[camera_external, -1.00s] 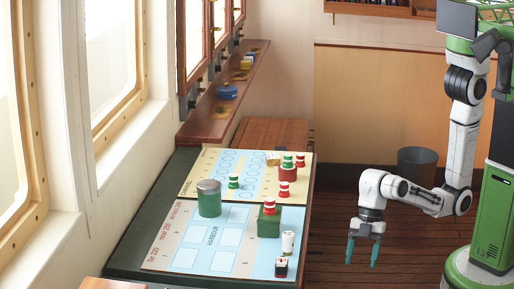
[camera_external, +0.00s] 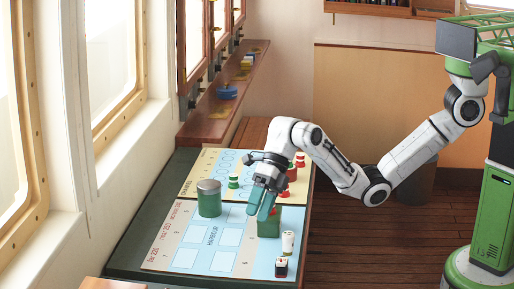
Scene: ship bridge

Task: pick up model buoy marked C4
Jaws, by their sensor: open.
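Several small red-and-white and green-and-white model buoys stand on the chart board (camera_external: 205,262). No marking C4 is legible, so I cannot tell which buoy bears it. A green-and-white buoy (camera_external: 233,181) stands alone near the middle of the board. My gripper (camera_external: 260,213), with teal fingers pointing down, is open over the green block (camera_external: 268,229). The fingers mostly hide the red-and-white buoy at that block; I cannot tell whether they touch it.
A green cylinder with a grey top (camera_external: 209,199) stands left of my gripper. A white piece (camera_external: 288,242) and a dark, white-topped piece (camera_external: 281,266) stand at the board's front right. A wooden shelf (camera_external: 215,115) runs along the wall. The board's front left is clear.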

